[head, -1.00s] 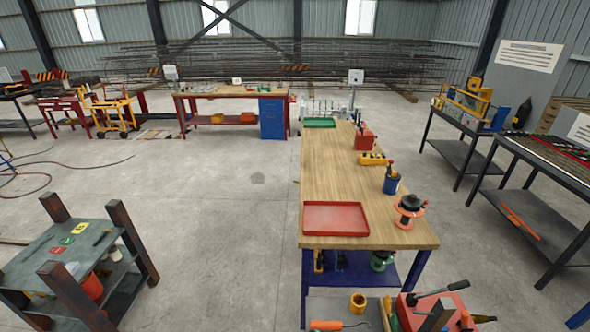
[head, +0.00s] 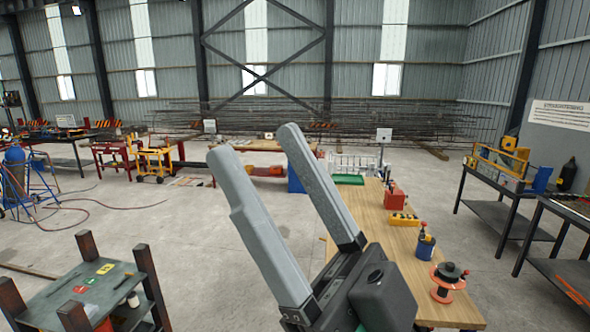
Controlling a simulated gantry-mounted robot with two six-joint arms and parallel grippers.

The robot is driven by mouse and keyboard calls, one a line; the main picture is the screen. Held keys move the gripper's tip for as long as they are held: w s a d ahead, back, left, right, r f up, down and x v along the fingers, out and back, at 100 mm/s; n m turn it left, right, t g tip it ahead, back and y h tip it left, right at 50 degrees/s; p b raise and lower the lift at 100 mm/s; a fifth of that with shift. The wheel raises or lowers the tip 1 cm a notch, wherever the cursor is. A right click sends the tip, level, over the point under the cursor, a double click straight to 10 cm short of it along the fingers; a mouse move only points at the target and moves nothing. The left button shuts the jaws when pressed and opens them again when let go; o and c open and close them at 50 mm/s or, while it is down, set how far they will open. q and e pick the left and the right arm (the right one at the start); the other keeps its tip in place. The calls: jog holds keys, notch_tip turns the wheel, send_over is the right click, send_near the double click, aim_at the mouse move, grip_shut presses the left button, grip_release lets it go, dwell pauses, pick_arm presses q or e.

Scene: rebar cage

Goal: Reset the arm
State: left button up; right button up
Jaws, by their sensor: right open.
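My right gripper (head: 257,154) is raised in the middle of the head view, close to the camera. Its two long grey fingers point up and stand apart, with nothing between them. Its dark wrist body (head: 370,295) hides the near left part of the wooden workbench (head: 374,222). My left gripper does not show.
On the bench stand a green tray (head: 349,179), a red box (head: 395,200), a yellow block (head: 404,219), a blue cup (head: 425,247) and an orange-black spool (head: 448,282). A dark rack (head: 93,285) stands at lower left. Black tables (head: 500,205) stand at right.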

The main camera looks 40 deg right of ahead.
jog(key=d+r+m+h+p, duration=0.1)
jog(key=r+m+h+p, duration=0.1)
jog(key=r+p, duration=0.7)
jog(key=w+d+r+m+h+p, duration=0.1)
jog(key=d+r+m+h+p, duration=0.1)
jog(key=r+h+p, duration=0.3)
notch_tip(320, 180, up, 5)
jog(key=m+p, duration=0.1)
jog(key=p, duration=0.4)
jog(key=shift+w+f+h, duration=0.2)
jog(key=shift+h, duration=0.1)
jog(key=shift+f, duration=0.35)
jog(key=c, duration=0.4)
jog(key=shift+o, duration=0.2)
